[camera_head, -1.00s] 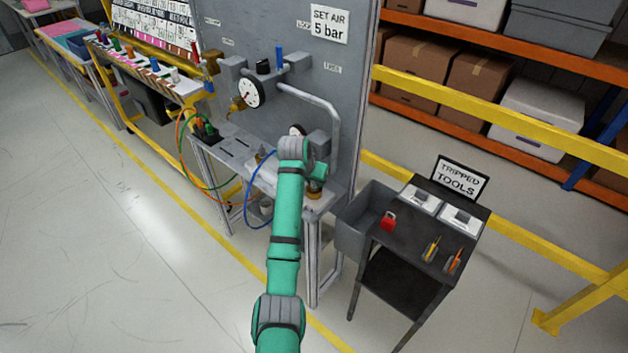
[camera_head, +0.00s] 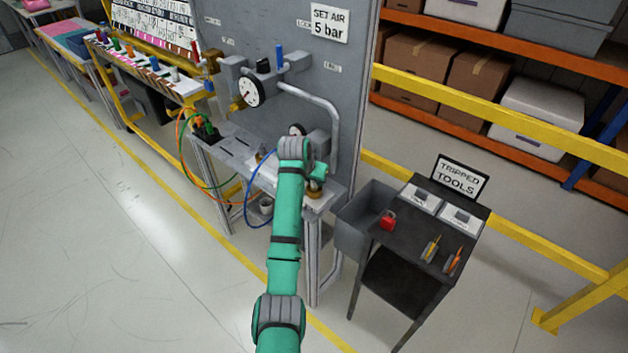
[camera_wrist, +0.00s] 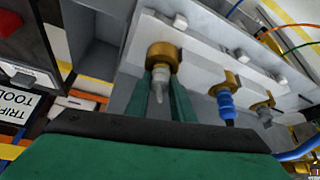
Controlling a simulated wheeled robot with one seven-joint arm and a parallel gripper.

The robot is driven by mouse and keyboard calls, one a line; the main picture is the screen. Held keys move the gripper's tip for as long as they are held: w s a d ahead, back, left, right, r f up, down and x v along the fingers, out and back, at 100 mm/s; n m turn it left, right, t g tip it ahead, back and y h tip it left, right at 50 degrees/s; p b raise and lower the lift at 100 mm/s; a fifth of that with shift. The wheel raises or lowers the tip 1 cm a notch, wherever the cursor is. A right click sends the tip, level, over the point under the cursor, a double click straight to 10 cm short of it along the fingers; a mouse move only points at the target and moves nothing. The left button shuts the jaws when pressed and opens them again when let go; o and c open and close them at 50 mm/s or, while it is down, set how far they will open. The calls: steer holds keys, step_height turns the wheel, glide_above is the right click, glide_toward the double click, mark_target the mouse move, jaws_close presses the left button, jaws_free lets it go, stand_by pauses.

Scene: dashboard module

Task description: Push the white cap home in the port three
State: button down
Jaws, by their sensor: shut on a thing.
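In the wrist view the white cap (camera_wrist: 160,76) looks pale grey-white and stands in line with a brass port ring (camera_wrist: 163,54). Its upper end is at the ring, and a narrower tip points toward my camera. My gripper (camera_wrist: 162,94) has its two green fingers on either side of the cap, shut on it. How deep the cap sits in the port cannot be told. No port number is readable here. In the head view my arm hides most of the gripper and the cap; a brass fitting (camera_head: 315,192) shows just beside my wrist.
In the wrist view a blue plug (camera_wrist: 226,102) sits at a neighbouring brass port, with a grey fitting (camera_wrist: 264,106) beyond it. A blue hose (camera_head: 248,188) hangs left of my arm. A grey bin (camera_head: 362,230) and dark cart (camera_head: 425,225) stand to the right.

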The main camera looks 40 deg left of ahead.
steer(key=shift+f, duration=0.15)
steer(key=shift+r, duration=3.05)
